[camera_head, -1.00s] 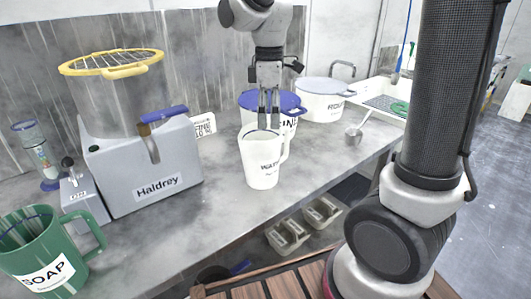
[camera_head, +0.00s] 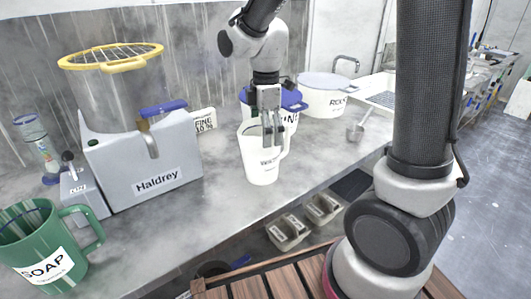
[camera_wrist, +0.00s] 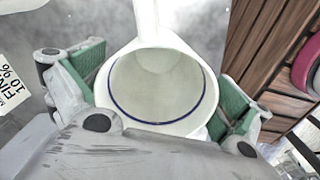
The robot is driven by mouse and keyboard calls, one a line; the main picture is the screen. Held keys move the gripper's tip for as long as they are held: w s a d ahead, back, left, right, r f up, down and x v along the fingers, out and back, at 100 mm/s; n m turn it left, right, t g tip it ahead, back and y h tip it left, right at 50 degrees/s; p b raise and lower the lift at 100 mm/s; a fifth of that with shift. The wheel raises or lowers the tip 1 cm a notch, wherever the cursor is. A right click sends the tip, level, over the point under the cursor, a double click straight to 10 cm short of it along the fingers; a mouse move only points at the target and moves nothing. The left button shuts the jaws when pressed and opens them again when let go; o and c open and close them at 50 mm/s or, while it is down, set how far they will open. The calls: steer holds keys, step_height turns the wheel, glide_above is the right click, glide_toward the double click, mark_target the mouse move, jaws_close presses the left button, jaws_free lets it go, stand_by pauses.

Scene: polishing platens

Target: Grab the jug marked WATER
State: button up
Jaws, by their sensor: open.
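My gripper (camera_head: 272,138) is at the jug's upper part, pointing down. In the wrist view the jug (camera_wrist: 155,85) shows from above, empty-looking, with a dark blue line inside and its handle (camera_wrist: 150,18) toward the top. My open gripper (camera_wrist: 160,88) has one green-padded finger on each side of the jug, and gaps seem to show. Contact cannot be told.
A green SOAP jug (camera_head: 45,245) stands at front left, a grey Haldrey machine (camera_head: 150,170) behind it. A blue-lidded tub (camera_head: 292,105) and a white tub (camera_head: 325,98) stand behind the jug. A metal scoop (camera_head: 357,130) lies to the right. The counter's front edge is near.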

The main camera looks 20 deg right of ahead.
steer(key=shift+f, duration=0.1)
steer(key=shift+c, duration=0.2)
steer(key=c, duration=1.1)
